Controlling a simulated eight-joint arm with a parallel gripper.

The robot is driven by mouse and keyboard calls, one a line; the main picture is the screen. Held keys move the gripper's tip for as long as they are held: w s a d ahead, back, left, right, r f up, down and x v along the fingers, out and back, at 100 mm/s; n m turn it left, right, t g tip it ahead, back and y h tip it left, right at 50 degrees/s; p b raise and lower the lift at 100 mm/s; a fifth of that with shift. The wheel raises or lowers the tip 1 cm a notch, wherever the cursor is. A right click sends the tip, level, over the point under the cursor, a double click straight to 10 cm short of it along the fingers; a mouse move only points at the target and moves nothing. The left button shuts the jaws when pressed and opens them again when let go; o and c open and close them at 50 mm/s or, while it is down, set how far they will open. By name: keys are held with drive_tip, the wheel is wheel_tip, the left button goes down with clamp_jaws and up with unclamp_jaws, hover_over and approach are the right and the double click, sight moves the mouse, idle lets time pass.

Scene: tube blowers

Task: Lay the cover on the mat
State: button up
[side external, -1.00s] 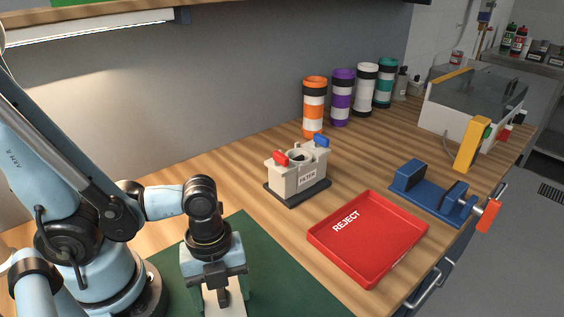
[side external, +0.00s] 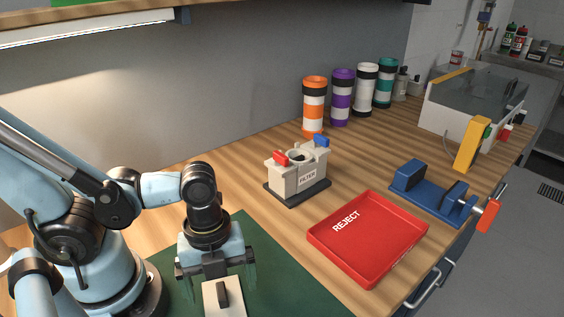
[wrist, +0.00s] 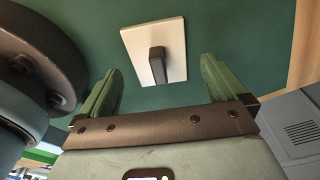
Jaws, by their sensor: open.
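The cover is a cream rectangular plate (side external: 226,301) with a dark raised handle, lying on the green mat (side external: 285,285). It also shows in the wrist view (wrist: 173,38), flat on the green surface with its handle up. My gripper (side external: 217,284) is above the cover with its two green fingers spread apart. In the wrist view my gripper (wrist: 158,85) is open and empty, and the cover lies beyond and between the fingertips, apart from them.
A cream filter housing (side external: 298,172) with red and blue clips stands on a dark base behind the mat. A red reject tray (side external: 368,238) lies to the right. A blue clamp (side external: 432,192) is farther right. Several coloured canisters stand at the wall.

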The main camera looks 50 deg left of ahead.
sight(220, 283)
drive_tip(key=shift+a+r, duration=0.6)
drive_tip(key=shift+r, duration=4.4)
drive_tip(key=w+a+n+t, duration=0.4)
drive_tip(key=w+n, duration=0.3)
drive_tip(key=n, duration=0.4)
drive_tip(key=w+a+r+n+t+y, duration=0.1)
drive_tip(key=w+a+n+t, duration=0.2)
drive_tip(key=w+n, duration=0.3)
drive_tip(key=a+n, duration=0.1)
drive_tip(key=n, duration=0.4)
drive_tip(key=shift+w+r+t, duration=0.25)
drive_tip(key=shift+w+t, duration=0.15)
drive_tip(key=shift+o, duration=0.2)
